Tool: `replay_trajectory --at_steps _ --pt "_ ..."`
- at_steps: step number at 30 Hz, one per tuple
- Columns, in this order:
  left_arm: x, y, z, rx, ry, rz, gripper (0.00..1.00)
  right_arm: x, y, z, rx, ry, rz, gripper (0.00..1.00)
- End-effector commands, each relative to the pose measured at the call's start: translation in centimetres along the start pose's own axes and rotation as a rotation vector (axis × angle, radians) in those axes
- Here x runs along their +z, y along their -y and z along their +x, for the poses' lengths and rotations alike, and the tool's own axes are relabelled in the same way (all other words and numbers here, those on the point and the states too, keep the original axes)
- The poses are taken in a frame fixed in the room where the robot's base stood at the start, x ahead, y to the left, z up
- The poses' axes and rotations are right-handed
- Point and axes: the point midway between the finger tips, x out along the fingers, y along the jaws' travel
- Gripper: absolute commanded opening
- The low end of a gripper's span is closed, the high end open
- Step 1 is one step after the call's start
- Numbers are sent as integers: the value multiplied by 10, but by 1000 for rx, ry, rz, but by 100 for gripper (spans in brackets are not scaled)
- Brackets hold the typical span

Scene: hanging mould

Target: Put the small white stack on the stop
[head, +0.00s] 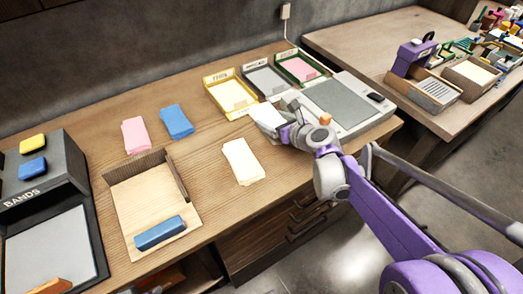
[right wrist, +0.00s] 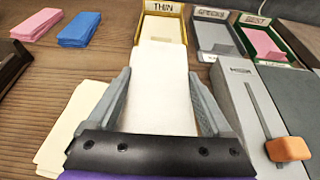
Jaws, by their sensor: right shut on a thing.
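My right gripper (head: 272,118) is shut on a small white stack (head: 264,115), holding it by its two long sides. In the right wrist view the white stack (right wrist: 163,95) lies between the two grey fingers, its far end pointing towards the tray marked THIN. Whether it touches the table is hard to tell. Just right of it is a flat grey device (head: 340,104) with a grey plate; in the right wrist view its slotted edge carries an orange slider (right wrist: 289,149). No part is labelled as the stop. My left gripper is not in view.
A cream stack (head: 242,161) lies on the table left of my gripper. Behind are a yellow THIN tray (head: 213,101), a grey tray (head: 247,75) and a green BEST tray (head: 283,58). Pink (head: 135,134) and blue (head: 176,121) stacks and a wooden tray (head: 120,205) stand left.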

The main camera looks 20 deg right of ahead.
Motion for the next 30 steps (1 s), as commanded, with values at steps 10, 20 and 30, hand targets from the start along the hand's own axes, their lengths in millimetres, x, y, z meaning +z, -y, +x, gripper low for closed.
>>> replay_trajectory --at_steps 10,20,30 --pt "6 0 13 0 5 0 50 -43 0 18 1 0 0 25" --pt "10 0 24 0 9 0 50 -75 0 32 1 0 1 25" --pt "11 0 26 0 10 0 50 -78 0 32 1 0 1 86"
